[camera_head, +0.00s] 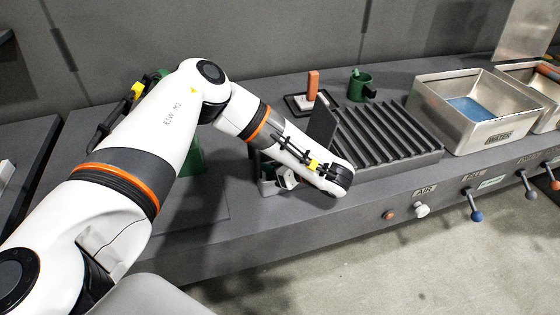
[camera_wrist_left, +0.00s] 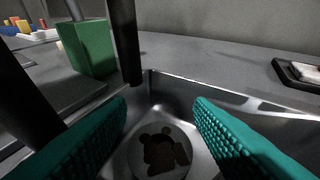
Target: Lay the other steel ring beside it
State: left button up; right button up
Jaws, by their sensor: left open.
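My left gripper (camera_wrist_left: 160,108) is open, with teal ribbed pads on either side of a shallow steel bin (camera_wrist_left: 190,92). In the left wrist view a round flat piece (camera_wrist_left: 137,160) with a dark, irregular middle lies on the bin floor, below and between the pads. I cannot tell for sure whether it is one steel ring or more. Nothing shows held between the pads. In the head view the left gripper (camera_head: 270,180) is mostly hidden under my own wrist, which also covers most of the bin. My right gripper is not in view.
A green box (camera_wrist_left: 88,48) stands left of the bin. A black ribbed rack (camera_head: 385,132) lies to the right, with a green cup (camera_head: 360,86) and an orange-handled block (camera_head: 313,86) behind it. A steel water basin (camera_head: 425,98) is farther right.

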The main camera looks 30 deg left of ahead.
pick_arm(q)
jog(key=r+b+v, duration=0.1)
jog(key=v, duration=1.1)
jog(key=shift+b, duration=0.35)
jog(key=shift+f, duration=0.1)
